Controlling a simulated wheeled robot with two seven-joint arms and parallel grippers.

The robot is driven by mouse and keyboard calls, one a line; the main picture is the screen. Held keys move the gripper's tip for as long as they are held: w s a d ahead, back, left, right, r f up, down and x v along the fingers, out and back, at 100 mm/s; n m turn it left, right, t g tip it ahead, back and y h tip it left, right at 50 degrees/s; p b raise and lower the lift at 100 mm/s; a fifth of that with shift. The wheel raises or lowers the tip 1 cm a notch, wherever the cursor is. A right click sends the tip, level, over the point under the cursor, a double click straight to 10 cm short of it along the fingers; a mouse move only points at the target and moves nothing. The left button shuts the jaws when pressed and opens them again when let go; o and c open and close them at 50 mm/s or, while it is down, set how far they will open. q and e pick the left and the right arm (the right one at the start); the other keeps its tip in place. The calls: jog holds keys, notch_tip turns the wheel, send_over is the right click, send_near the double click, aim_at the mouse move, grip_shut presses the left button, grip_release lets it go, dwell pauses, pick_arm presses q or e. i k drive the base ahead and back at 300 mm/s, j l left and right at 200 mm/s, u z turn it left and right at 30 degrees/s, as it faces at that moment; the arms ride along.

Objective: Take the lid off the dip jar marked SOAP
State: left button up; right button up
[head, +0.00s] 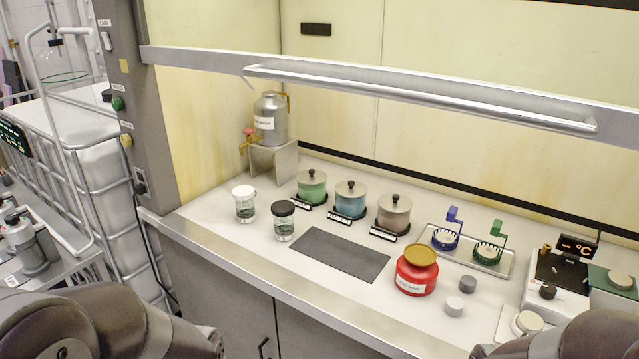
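Three lidded dip jars stand in a row on the bench: a green jar (312,191), a blue jar (350,202) and a grey-brown jar (394,217). Each has a metal lid with a black knob: the green jar's lid (312,176), the blue jar's lid (350,187) and the grey-brown jar's lid (395,201). All three lids are on. A small label plate lies before each jar; the lettering is too small to tell which reads SOAP. Parts of both my arms show at the bottom corners; neither gripper is in view.
A dark mat (340,254) lies in front of the jars. Glass jars with a white cap (244,204) and a black cap (284,222) stand left; a red jar (416,276) stands right. A raised sash bar (420,97) crosses above the bench.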

aim_at(312, 177)
jog(key=i+j+z, duration=0.1)
jog(key=j+z, duration=1.05)
jog(key=i+j, duration=0.05)
jog(key=j, duration=0.05)
